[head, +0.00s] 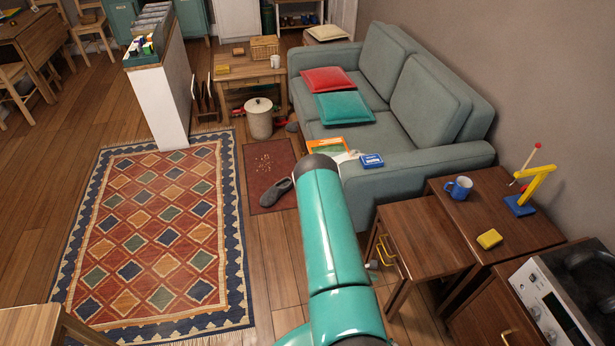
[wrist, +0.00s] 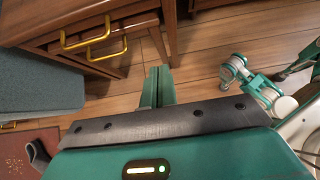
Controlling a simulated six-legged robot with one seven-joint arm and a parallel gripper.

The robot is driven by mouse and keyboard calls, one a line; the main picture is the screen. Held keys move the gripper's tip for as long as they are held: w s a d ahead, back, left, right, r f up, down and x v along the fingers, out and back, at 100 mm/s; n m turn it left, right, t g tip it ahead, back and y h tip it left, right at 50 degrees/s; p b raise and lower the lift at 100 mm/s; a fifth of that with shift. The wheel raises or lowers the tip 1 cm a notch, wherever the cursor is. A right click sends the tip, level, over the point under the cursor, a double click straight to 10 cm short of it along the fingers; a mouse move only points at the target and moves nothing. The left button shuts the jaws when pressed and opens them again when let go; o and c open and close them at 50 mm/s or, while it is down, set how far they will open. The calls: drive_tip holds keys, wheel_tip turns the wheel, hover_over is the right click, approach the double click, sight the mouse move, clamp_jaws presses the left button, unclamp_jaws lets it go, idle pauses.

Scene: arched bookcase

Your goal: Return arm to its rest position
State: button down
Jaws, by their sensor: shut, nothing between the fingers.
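My gripper (wrist: 157,87) shows in the wrist view as two teal fingers pressed together, with nothing between them. It points past a dark bar toward the wooden floor, close to a wooden cabinet (wrist: 100,30) with brass handles. In the head view my teal arm rises from the bottom edge toward the middle. The gripper's fingers cannot be made out there. One of my jointed legs shows at the right of the wrist view.
A side table (head: 425,235) with brass handles stands just right of my arm. A blue mug (head: 458,187), yellow block (head: 489,239) and yellow-blue lamp-like object (head: 530,190) are beyond it. A grey-green sofa (head: 420,160) is ahead. A grey slipper (head: 279,192) lies near the patterned rug (head: 150,235).

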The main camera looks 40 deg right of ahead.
drive_tip(key=w+r+m, duration=0.2)
drive_tip(key=w+r, duration=0.4)
drive_tip(key=r, duration=0.3)
drive_tip(key=w+r+m, duration=0.2)
drive_tip(key=w+r, duration=0.4)
drive_tip(key=r, duration=0.3)
drive_tip(key=w+a+r+m+t, duration=0.1)
drive_tip(key=w+a+r+m, duration=0.2)
drive_tip(key=r, duration=0.7)
drive_tip(key=w+a+r+m+t, duration=0.1)
drive_tip(key=w+a+r+m, duration=0.1)
drive_tip(key=a+r, duration=0.6)
drive_tip(key=s+a+r+m+t+y, duration=0.1)
drive_tip(key=a+r+t, duration=0.1)
drive_tip(key=a+r, duration=0.45)
drive_tip(key=s+a+r+m+t+y, duration=0.15)
drive_tip(key=a+r, duration=0.25)
drive_tip(key=r, duration=0.5)
drive_tip(key=s+a+r+t+y, duration=0.1)
drive_tip(key=s+a+r, duration=0.1)
drive_tip(key=a, duration=0.3)
drive_tip(key=s+a+r+t+y, duration=0.1)
drive_tip(key=s+a+r+y, duration=0.1)
drive_tip(key=a+r, duration=0.3)
drive_tip(key=s+a+r+m+t+y, duration=0.1)
drive_tip(key=s+a+r+t+y, duration=0.1)
drive_tip(key=s+a+r, duration=0.2)
drive_tip(key=a, duration=0.2)
drive_tip(key=shift+s+a, duration=0.25)
drive_tip(key=shift+a, duration=0.1)
